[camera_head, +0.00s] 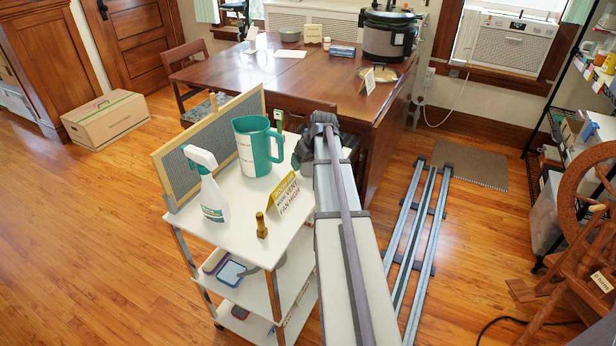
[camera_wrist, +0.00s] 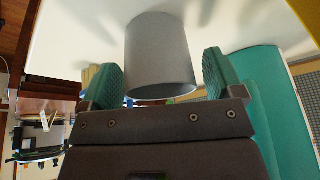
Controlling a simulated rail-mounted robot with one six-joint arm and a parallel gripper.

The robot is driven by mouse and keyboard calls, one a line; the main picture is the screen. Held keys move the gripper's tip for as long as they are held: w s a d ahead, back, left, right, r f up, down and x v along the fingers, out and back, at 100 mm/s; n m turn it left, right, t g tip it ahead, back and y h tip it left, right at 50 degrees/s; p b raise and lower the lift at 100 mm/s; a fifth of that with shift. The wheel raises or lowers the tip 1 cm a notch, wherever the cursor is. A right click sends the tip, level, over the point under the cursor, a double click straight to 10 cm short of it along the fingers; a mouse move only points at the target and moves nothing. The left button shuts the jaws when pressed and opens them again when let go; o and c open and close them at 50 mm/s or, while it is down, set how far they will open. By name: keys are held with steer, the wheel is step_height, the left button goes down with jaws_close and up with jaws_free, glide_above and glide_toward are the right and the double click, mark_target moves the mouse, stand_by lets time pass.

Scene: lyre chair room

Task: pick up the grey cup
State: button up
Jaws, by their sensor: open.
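The grey cup (camera_wrist: 162,55) stands on the white cart top (camera_wrist: 75,35) in the wrist view. My gripper (camera_wrist: 160,78) is open, with one green-padded finger on each side of the cup. The cup sits between the fingers, with small gaps seeming to show at both sides; I cannot tell whether either finger touches it. In the head view my arm reaches over the right side of the cart (camera_head: 240,235), and my arm and wrist hide most or all of the cup.
A teal pitcher (camera_head: 258,148) stands close by on the cart; it also shows in the wrist view (camera_wrist: 270,100). A spray bottle (camera_head: 211,190), yellow sign (camera_head: 284,196) and brass object (camera_head: 262,226) share the top. A framed screen (camera_head: 212,145) edges its back. A wooden table (camera_head: 300,75) stands behind.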

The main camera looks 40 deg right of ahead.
steer(key=shift+f, duration=0.1)
steer(key=c, duration=1)
